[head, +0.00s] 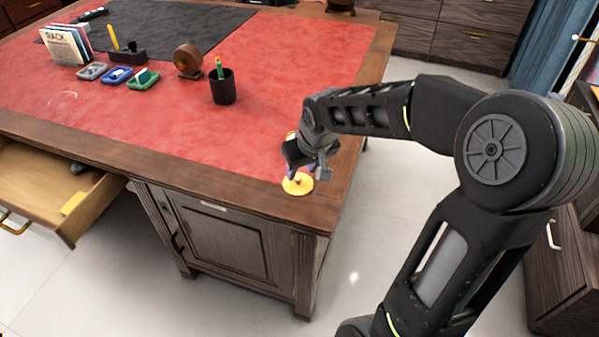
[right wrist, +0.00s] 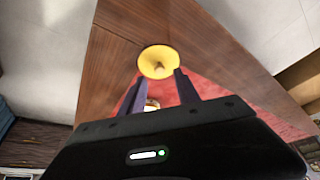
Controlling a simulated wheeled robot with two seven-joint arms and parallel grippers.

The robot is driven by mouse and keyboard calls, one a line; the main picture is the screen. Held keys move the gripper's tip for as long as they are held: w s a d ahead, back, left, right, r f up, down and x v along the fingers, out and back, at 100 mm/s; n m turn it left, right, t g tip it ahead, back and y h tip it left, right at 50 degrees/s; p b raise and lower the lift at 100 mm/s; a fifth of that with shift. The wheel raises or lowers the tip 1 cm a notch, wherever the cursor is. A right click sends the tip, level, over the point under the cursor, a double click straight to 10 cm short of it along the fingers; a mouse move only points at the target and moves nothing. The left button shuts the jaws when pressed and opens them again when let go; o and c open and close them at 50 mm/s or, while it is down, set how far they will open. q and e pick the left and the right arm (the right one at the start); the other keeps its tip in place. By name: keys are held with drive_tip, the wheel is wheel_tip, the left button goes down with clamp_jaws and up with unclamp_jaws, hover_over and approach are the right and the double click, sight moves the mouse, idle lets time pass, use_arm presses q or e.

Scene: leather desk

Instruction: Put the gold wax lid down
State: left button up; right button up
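The gold wax lid (head: 298,187) is a round yellow disc at the front right corner of the desk, right below my right gripper (head: 298,171). In the right wrist view the lid (right wrist: 158,61) shows over the brown wood, just beyond the fingertips. The fingers of my right gripper (right wrist: 159,74) stand wide apart, with the lid's rim near both tips. They do not look closed on it; whether they touch it I cannot tell. Another small gold thing (right wrist: 152,104) shows partly hidden between the fingers, nearer the palm. My left gripper is not in view.
The desk has a red leather top (head: 150,105) with a wooden border. A black pen cup (head: 223,88), a brown round object (head: 188,61) and small trays (head: 117,75) stand farther back. An open drawer (head: 50,190) juts out at the left. The red area left of my gripper is clear.

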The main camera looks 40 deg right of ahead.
drive_tip(key=v, duration=0.8)
drive_tip(key=shift+r, duration=0.15)
drive_tip(key=shift+s, duration=0.15)
idle(0.4)
